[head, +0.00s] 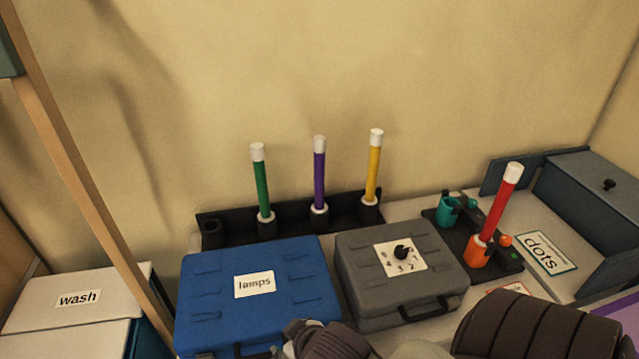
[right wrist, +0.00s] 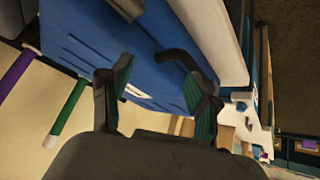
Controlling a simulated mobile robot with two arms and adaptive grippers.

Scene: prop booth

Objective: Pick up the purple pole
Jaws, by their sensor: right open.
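In the right wrist view the purple pole (right wrist: 17,74) lies at the far left, beside the green pole (right wrist: 69,106). My right gripper (right wrist: 152,88) is open, its fingers spread over the blue case, with no pole between them. Its fingers cannot be made out in the head view. My left gripper is not in view.
The blue "lamps" case (head: 300,300) and a grey dial case (head: 365,290) stand in front of the rack. A red pole (head: 501,203) stands in an orange holder at right, near the "dots" box (head: 590,225). A wooden post (head: 85,175) rises at left.

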